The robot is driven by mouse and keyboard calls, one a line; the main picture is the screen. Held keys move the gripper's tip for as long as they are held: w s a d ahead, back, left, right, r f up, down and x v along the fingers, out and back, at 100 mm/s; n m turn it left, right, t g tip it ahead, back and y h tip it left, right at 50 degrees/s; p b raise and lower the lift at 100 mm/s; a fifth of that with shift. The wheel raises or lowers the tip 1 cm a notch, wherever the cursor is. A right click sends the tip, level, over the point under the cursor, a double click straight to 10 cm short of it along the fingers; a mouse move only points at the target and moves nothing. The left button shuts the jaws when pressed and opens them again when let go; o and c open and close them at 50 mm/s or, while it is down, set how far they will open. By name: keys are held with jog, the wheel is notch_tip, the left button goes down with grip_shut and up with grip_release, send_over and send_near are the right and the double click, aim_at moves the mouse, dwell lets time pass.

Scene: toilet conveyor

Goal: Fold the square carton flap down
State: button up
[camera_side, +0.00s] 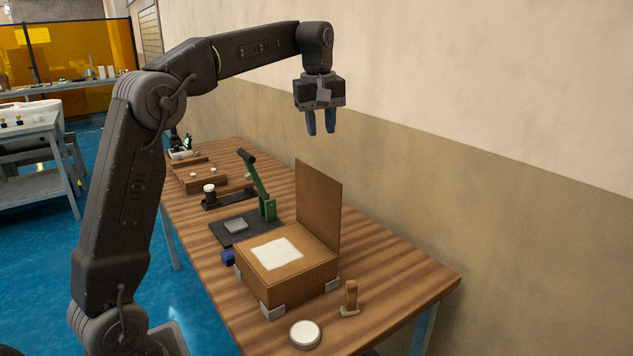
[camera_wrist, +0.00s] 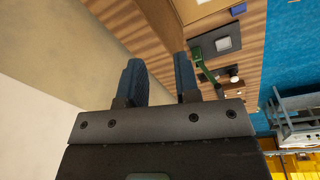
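A square brown carton (camera_side: 290,281) sits near the front of the wooden table, held at its corners by grey brackets. Its flap (camera_side: 319,204) stands upright along the carton's wall-side edge. A white square (camera_side: 276,253) lies on the carton's top. My gripper (camera_side: 321,130) is high above the table, behind and above the flap, touching nothing. Its two blue fingers point down with a gap between them. In the wrist view the fingers (camera_wrist: 160,80) also stand apart with nothing between them. A part of the carton (camera_wrist: 200,8) shows at that view's top edge.
A green lever press (camera_side: 262,190) on a dark plate (camera_side: 225,230) stands behind the carton. A wooden peg (camera_side: 351,296) and a white round disc (camera_side: 305,334) stand in front. A wall runs along the table's right side. The table (camera_side: 410,277) is bare at front right.

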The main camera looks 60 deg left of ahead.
aim_at(316, 181)
jog(key=w+a+f+n+g, duration=0.1)
jog(key=w+a+f+n, duration=0.25)
jog(key=a, duration=0.35)
jog(key=shift+n, duration=0.25)
notch_tip(316, 181, down, 13)
jog(key=shift+w+d+f, duration=0.1)
jog(key=shift+f, duration=0.05)
grip_shut()
dwell(0.4)
